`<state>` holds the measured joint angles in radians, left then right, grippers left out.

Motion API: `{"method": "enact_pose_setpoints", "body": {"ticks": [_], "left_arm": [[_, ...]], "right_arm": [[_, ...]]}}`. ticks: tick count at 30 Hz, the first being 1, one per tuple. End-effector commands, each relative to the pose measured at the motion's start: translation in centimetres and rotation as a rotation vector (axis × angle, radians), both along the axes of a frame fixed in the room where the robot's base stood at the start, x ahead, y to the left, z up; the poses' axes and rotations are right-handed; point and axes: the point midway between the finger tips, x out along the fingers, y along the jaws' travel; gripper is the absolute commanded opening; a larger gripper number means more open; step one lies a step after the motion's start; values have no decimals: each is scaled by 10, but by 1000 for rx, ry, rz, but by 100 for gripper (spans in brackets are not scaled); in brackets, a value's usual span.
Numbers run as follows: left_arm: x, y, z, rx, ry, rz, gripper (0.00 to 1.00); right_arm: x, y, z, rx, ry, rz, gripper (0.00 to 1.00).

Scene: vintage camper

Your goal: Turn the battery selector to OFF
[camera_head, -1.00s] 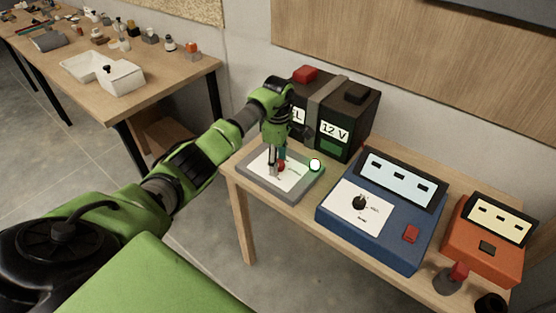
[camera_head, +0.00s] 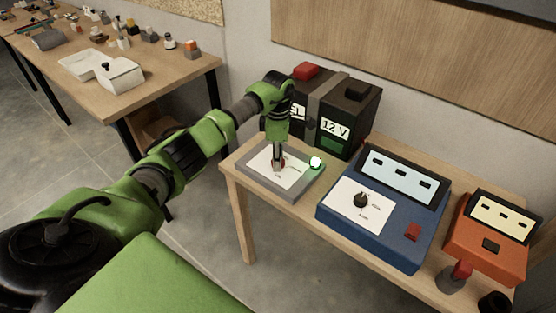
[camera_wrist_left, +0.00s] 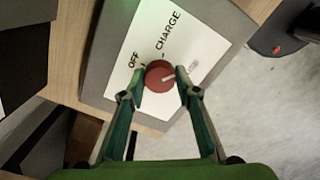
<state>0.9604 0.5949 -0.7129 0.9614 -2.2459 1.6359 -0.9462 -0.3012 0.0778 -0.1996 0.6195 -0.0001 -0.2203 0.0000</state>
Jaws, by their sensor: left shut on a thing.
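The battery selector is a grey box with a white label plate (camera_head: 262,172) at the left end of the near bench. The plate also shows in the left wrist view (camera_wrist_left: 122,82), with OFF at left and CHARGE above; a third label at right is too small to read. My left gripper (camera_head: 279,166) points down at it. In the left wrist view my left gripper (camera_wrist_left: 160,80) is shut on the red knob (camera_wrist_left: 159,72), with one fingertip on each side. The knob's white pointer mark faces right, toward the third label. My right gripper is not in view.
A lamp (camera_head: 316,162) glows green-white at the box's right corner. A dark 12 V battery (camera_head: 352,112) stands behind. A blue instrument (camera_head: 330,218) and an orange one (camera_head: 478,258) stand to the right. A red-topped post (camera_head: 453,283) stands at the front right.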

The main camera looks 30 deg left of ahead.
Motion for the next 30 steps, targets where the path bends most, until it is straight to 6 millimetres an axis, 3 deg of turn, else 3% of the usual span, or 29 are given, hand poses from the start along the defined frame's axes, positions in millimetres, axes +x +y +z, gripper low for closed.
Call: {"method": "enact_pose_setpoints", "body": {"ticks": [30], "left_arm": [[0, 0, 1, 2, 0, 966, 8]], "right_arm": [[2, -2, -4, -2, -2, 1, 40]]}}
